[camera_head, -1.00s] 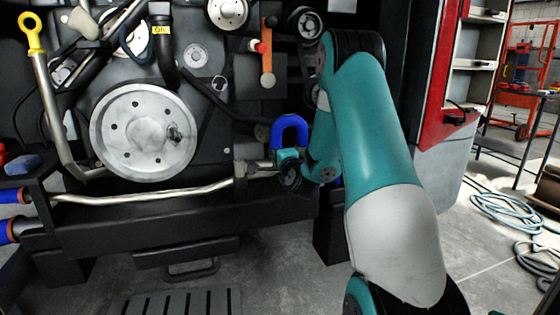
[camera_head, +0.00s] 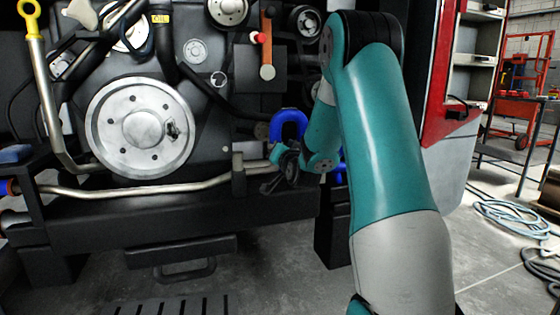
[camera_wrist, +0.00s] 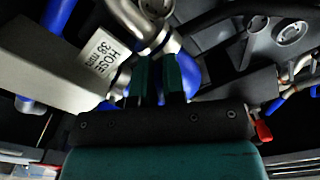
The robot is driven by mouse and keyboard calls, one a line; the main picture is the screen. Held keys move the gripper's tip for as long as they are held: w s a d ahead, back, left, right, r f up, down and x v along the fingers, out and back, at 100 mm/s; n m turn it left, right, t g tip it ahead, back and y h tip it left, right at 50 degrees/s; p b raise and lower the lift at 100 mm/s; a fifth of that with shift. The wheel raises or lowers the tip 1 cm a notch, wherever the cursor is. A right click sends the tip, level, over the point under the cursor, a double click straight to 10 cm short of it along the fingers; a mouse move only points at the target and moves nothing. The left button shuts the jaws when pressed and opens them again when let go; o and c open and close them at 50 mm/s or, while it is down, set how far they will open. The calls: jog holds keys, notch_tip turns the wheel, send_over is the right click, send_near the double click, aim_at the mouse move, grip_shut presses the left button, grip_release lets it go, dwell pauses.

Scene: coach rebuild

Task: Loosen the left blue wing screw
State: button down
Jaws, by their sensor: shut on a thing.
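My gripper (camera_head: 282,164) is at the front of the engine, at the right end of the silver pipe and just below a blue U-shaped part (camera_head: 288,122). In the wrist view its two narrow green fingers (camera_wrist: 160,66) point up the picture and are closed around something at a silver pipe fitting. What they hold is mostly hidden by the fingers. A rounded blue surface (camera_wrist: 194,76) shows just right of the fingers, but I cannot tell whether it is the wing screw or a hose.
A silver pipe (camera_head: 135,190) runs along the black front beam. A large silver pulley (camera_head: 140,128) is to the left. A red panel (camera_head: 440,100) stands to the right.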

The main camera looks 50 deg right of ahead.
jog(key=n+b, duration=0.4)
jog(key=n, duration=0.1)
jog(key=shift+s+d+f+n, duration=0.1)
jog(key=shift+f+n, duration=0.1)
jog(key=shift+n, duration=0.1)
dwell(0.5)
jog(key=c, duration=1.2)
grip_release()
jog(key=shift+r, duration=0.1)
jog(key=shift+c, duration=0.2)
jog(key=shift+s, duration=0.1)
jog(key=b+v, duration=0.7)
jog(key=v, duration=1)
jog(key=shift+s+b, duration=0.15)
jog(key=shift+b, duration=0.25)
